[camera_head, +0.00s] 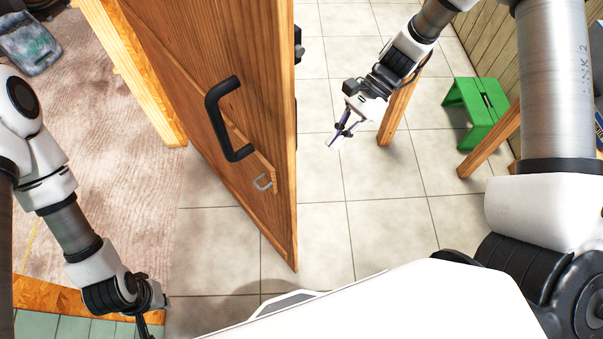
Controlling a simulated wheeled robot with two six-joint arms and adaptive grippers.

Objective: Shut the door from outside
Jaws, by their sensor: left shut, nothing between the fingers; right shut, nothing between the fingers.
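A wooden door (180,62) stands open in the middle of the head view, seen steeply from above, its free edge toward me.
A wooden post (155,100) stands left of the door, beside brown rough ground (90,130). A wood-chip board edge (60,296) is at the lower left. A green step stool (478,110) and wooden legs (490,150) stand at right. Tiled floor (390,225) between is clear.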

